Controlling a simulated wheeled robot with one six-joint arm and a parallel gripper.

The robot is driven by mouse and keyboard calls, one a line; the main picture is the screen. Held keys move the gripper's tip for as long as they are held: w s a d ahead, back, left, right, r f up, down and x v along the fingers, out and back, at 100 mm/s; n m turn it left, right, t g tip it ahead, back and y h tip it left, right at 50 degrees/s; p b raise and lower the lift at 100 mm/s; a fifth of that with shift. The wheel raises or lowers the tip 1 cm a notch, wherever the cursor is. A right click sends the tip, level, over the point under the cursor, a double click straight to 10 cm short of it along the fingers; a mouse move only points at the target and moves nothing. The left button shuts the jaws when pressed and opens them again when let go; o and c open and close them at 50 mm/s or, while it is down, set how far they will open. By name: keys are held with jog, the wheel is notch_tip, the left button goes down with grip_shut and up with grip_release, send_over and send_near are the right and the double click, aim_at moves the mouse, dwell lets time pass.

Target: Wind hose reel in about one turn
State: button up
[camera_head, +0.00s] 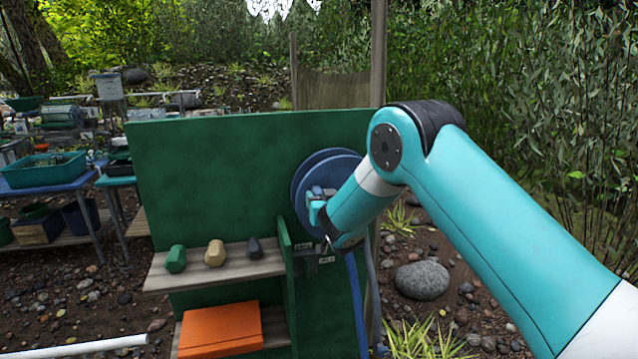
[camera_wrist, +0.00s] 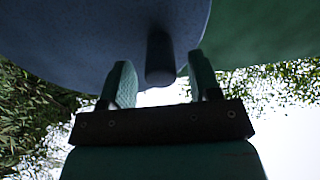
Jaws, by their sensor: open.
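The blue hose reel (camera_head: 312,172) is mounted on the right part of the upright green panel. My gripper (camera_head: 322,218) is at the reel's front face and, with my arm, hides much of it. In the wrist view the reel's blue disc (camera_wrist: 90,35) fills the upper left. A dark round crank handle (camera_wrist: 160,60) sticks out from the disc. My gripper (camera_wrist: 161,68) is open, with one finger on each side of the handle. A blue hose (camera_head: 356,300) hangs down below the reel.
The green panel (camera_head: 210,170) carries a shelf (camera_head: 215,268) with a green, a tan and a dark piece. An orange box (camera_head: 220,328) sits lower. A grey rock (camera_head: 421,281) and bushes are to the right. Tables with a teal tub (camera_head: 42,172) stand left.

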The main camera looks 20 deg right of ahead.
jog(key=shift+w+p, duration=0.35)
jog(key=shift+w, duration=0.9)
jog(key=shift+c, duration=0.5)
grip_shut()
jog(key=shift+a+f, duration=0.1)
